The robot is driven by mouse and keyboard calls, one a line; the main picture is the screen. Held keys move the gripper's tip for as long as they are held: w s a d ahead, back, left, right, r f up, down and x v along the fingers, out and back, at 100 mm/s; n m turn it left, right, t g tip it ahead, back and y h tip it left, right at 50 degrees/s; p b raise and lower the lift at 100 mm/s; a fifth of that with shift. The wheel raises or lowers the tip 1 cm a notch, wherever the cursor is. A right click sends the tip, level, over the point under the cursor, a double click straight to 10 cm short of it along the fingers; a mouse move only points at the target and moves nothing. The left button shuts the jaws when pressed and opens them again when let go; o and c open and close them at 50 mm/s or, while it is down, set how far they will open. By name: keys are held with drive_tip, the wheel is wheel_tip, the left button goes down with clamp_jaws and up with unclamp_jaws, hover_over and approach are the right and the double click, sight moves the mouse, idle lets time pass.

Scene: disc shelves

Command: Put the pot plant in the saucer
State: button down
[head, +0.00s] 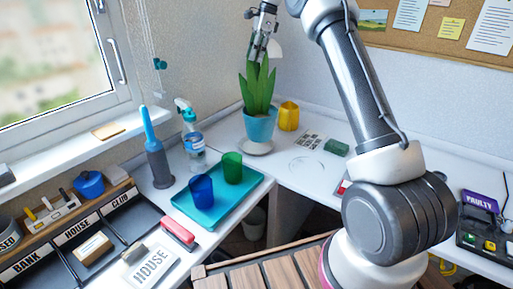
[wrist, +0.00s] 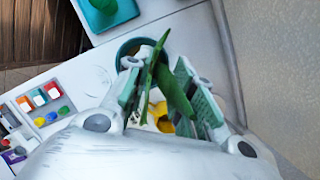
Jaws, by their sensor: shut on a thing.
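The pot plant (head: 260,126) has long green leaves in a light blue pot and stands upright at the back of the white table. The white saucer (head: 256,149) shows directly under the pot; I cannot tell whether they touch. My gripper (head: 260,48) is above the plant, pointing down, with its fingers around the upper leaves. In the wrist view my gripper (wrist: 165,82) is shut on the leaves (wrist: 175,92), and part of the pot's rim (wrist: 128,47) shows beyond them. The saucer is hidden there.
A yellow pot (head: 289,115) stands close behind the plant on the right. A green sponge (head: 336,147) lies further right. A teal tray (head: 222,203) with a blue cup (head: 201,189) and a green cup (head: 232,167) is at the front left. A spray bottle (head: 191,135) stands left.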

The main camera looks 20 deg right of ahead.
sight(252, 67)
drive_tip(key=shift+m, duration=0.7)
drive_tip(key=r, duration=0.1)
drive_tip(key=w+r, duration=0.1)
drive_tip(key=r, duration=0.1)
drive_tip(key=a+r, duration=0.1)
drive_tip(key=shift+w+r, duration=0.15)
drive_tip(key=shift+r, duration=0.25)
drive_tip(key=shift+f, duration=0.5)
wheel_tip(252, 67, down, 9)
drive_tip(key=shift+d, duration=0.1)
drive_tip(key=c, duration=1.2)
unclamp_jaws()
drive_tip(key=shift+f, duration=0.15)
